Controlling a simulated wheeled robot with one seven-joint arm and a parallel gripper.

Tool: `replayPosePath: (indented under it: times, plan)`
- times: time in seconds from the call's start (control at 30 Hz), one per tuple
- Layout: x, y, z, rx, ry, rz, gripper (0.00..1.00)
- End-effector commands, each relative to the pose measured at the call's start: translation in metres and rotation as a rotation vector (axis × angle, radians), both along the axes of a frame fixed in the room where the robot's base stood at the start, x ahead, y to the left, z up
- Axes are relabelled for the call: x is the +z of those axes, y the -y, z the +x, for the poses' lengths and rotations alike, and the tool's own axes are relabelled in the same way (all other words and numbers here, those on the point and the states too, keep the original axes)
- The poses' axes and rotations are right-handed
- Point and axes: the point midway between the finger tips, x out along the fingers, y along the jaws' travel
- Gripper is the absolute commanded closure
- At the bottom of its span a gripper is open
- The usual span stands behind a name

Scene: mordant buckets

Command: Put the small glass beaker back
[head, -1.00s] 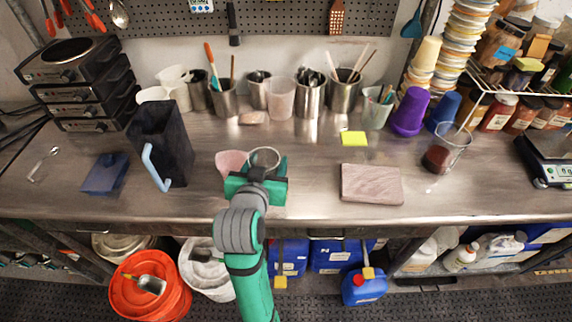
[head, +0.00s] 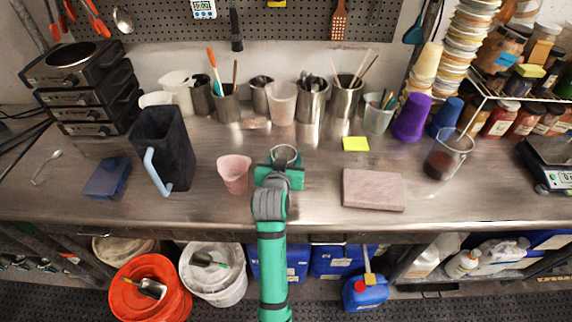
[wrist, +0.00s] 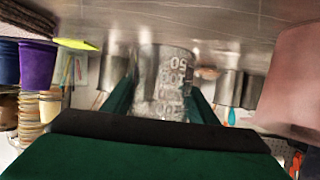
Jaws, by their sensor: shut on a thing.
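The small glass beaker (head: 285,153) is clear, and its round rim shows just beyond my gripper (head: 281,170) in the head view. In the wrist view the beaker (wrist: 164,80) stands between the two green fingers, with white graduation marks that appear upside down. My gripper (wrist: 158,105) is shut on it. The beaker is over the middle of the steel bench, to the right of the pink cup (head: 234,174). My gripper hides its lower part in the head view, so I cannot tell whether it touches the bench.
A pinkish slab (head: 373,189) lies to the right and a yellow note (head: 355,144) behind it. Steel utensil pots (head: 312,101) and a translucent cup (head: 282,104) line the back. A black pitcher (head: 165,150) stands left. A larger beaker (head: 449,154) with dark liquid stands right.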

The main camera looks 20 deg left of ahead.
Motion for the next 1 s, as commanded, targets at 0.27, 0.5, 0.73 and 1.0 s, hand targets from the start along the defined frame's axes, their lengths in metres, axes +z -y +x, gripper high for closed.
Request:
replayPosePath:
  times: [0.27,0.5,0.73,1.0]
  plan:
    - [-0.032,0.001,0.002,-0.001,-0.001,0.000,0.79]
    - [-0.032,0.000,0.002,0.000,0.001,0.001,0.79]
    - [-0.035,0.000,0.002,0.000,0.000,0.000,0.31]
    - [-0.035,0.000,0.002,0.000,0.000,0.000,0.29]
